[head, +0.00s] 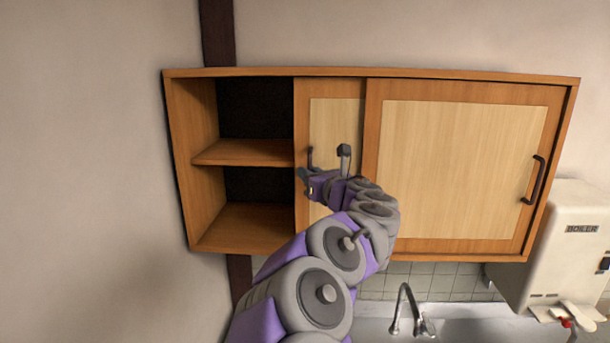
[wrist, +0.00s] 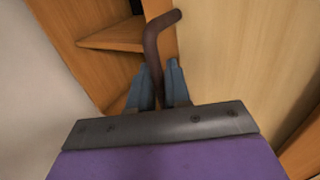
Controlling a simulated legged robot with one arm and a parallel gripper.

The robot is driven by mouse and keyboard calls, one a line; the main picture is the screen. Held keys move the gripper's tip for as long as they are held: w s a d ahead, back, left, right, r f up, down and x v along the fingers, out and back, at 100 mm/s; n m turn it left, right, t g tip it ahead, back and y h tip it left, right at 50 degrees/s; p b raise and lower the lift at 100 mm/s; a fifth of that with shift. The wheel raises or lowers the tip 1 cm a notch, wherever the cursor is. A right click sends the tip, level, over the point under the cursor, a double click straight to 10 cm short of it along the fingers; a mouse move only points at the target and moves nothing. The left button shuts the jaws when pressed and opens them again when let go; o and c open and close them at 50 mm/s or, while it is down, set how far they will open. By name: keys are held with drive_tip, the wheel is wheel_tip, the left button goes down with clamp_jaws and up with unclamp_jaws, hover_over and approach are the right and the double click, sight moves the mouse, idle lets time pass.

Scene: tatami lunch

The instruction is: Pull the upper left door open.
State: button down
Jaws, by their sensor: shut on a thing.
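The wall cabinet has a left sliding door (head: 330,125), wood with a paler panel. It stands partly behind the right door, and the left bay is open with bare shelves. The left door's dark handle (head: 310,155) is near its left edge; in the wrist view the bent handle (wrist: 153,50) rises between my fingers. My gripper (head: 303,178) is at this handle, and it also shows in the wrist view (wrist: 160,90), its blue-grey fingers shut on the handle. The handle's lower part is hidden by my gripper.
The right sliding door (head: 460,165) covers the right side and has its own dark handle (head: 533,180). A white boiler (head: 575,245) hangs at the lower right. A faucet (head: 408,308) stands below the cabinet. Bare wall is at the left.

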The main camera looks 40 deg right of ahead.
drive_tip(key=c, duration=1.3)
unclamp_jaws()
drive_tip(key=shift+d, duration=0.1)
drive_tip(key=s+a+b, duration=0.1)
drive_tip(key=s, duration=0.7)
drive_tip(key=s+a+b, duration=0.1)
drive_tip(key=s+a, duration=0.1)
drive_tip(key=s, duration=0.7)
drive_tip(key=shift+a, duration=0.25)
drive_tip(key=shift+w+f, duration=0.1)
drive_tip(key=shift+w, duration=0.1)
